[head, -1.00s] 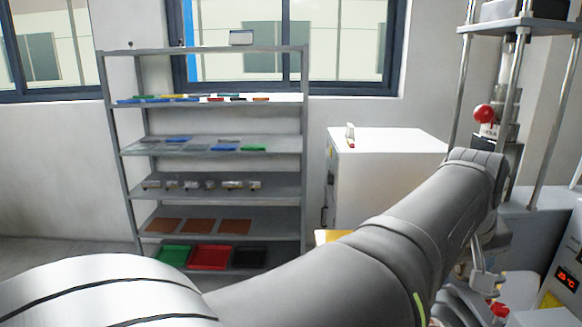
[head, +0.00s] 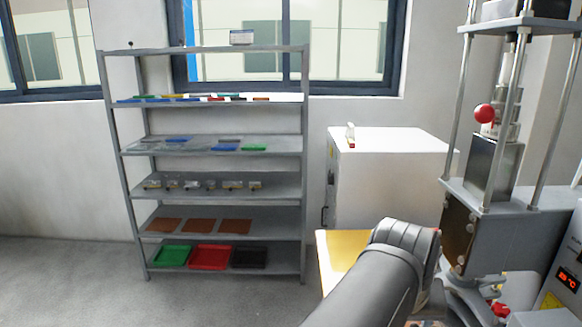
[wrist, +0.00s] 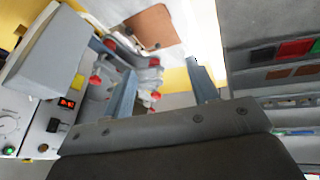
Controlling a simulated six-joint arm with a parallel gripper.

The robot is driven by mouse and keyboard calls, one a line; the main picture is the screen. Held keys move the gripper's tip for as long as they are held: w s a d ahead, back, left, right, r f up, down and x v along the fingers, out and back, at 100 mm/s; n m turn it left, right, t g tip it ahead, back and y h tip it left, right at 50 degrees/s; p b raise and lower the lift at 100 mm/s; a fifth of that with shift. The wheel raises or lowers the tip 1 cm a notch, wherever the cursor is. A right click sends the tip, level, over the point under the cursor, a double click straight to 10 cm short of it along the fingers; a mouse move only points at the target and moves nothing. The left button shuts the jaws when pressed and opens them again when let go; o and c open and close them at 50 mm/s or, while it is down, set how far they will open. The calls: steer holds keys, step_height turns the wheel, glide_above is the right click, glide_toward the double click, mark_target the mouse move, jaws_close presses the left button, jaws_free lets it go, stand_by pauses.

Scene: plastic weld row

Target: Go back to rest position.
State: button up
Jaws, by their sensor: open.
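My gripper (wrist: 160,70) shows in the wrist view with its two fingers apart and nothing between them. In the head view my forearm and wrist are at the bottom right, in front of the yellow-topped surface and beside the press machine; the fingers cannot be made out there. In the wrist view a brown sheet (wrist: 152,27) lies beyond the fingertips, apart from them.
The press machine (head: 484,170) with a red knob stands close at right, beside a control box (head: 566,285) with a lit display. A white cabinet (head: 385,180) stands behind. A grey shelf (head: 220,190) holds coloured plates and trays. Floor is clear at left.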

steer(key=w+d+r+n, duration=0.1)
steer(key=w+d+r, duration=0.15)
steer(key=d, duration=0.35)
steer(key=w+d+r+n+g, duration=0.1)
steer(key=d+r, duration=0.3)
steer(key=d, duration=0.3)
steer(key=w+d+r+n, duration=0.1)
steer(key=d+r, duration=0.2)
steer(key=d, duration=0.3)
steer(key=d+x, duration=0.1)
steer(key=x, duration=0.8)
steer(key=w+v, duration=0.1)
steer(key=v, duration=0.8)
steer(key=shift+w+d+r+m+g+y, duration=0.15)
steer(key=shift+w+d+m+g+y, duration=0.3)
steer(key=shift+d, duration=0.45)
steer(key=shift+w+d+r+m+g+y, duration=0.15)
steer(key=shift+w+d+m+g+y, duration=0.35)
steer(key=shift+d, duration=0.35)
steer(key=shift+w+d+r+m+g+y, duration=0.15)
steer(key=shift+w+d+m+g+y, duration=0.15)
steer(key=shift+d+m, duration=0.45)
steer(key=shift+o, duration=0.3)
steer(key=shift+d, duration=0.15)
